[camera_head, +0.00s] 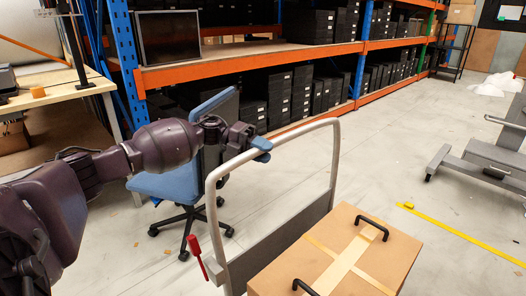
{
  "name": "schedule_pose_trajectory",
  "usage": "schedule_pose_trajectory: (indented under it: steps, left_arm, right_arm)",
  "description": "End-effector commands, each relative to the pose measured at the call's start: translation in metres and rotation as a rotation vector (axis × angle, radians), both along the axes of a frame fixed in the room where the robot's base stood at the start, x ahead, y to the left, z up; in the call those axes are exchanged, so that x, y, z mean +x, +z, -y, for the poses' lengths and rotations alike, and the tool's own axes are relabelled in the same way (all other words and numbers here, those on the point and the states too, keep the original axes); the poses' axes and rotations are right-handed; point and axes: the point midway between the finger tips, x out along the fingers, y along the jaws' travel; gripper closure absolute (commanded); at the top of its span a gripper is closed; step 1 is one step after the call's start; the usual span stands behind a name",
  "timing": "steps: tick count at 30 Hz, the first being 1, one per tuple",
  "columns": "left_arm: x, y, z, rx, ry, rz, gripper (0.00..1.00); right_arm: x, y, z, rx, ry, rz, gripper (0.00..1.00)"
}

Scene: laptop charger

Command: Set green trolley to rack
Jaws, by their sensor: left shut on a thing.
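A trolley with a grey tubular handle (334,163) and a grey lower panel (282,243) stands in the lower middle of the head view. Its deck is out of view, and no green part of it shows. My left gripper (262,146) is shut on the top bar of the trolley handle, near its middle. The rack (250,66) with blue posts and orange beams runs along the back, holding black bins. My right gripper is not in view.
A blue office chair (168,184) stands just behind my left arm, close to the trolley. A workbench (55,92) is at the far left. A grey wheeled frame (482,162) stands at the right. Open floor with a yellow line (465,237) lies between.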

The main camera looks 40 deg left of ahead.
Motion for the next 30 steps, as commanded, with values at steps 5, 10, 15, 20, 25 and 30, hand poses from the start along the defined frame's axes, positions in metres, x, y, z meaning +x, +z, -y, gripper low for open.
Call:
schedule_pose_trajectory:
  steps: [5,10,15,20,25,30]
  left_arm:
    - [0.000,0.000,0.000,0.000,0.000,0.000,1.00]
    - [0.000,0.001,0.005,-0.001,0.000,0.001,1.00]
    - [-0.001,0.003,0.021,-0.003,-0.005,0.004,1.00]
    - [-0.003,0.005,0.047,-0.004,-0.009,0.006,1.00]
    - [-0.005,0.006,0.080,-0.004,-0.011,0.008,1.00]
    - [-0.007,0.007,0.112,-0.004,-0.010,0.007,1.00]
  right_arm:
    - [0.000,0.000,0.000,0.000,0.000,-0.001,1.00]
    - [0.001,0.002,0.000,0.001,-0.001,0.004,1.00]
    - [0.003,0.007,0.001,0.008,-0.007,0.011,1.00]
    - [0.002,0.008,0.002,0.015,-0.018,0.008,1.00]
    - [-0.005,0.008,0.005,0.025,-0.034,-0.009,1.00]
    - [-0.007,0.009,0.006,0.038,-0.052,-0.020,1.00]
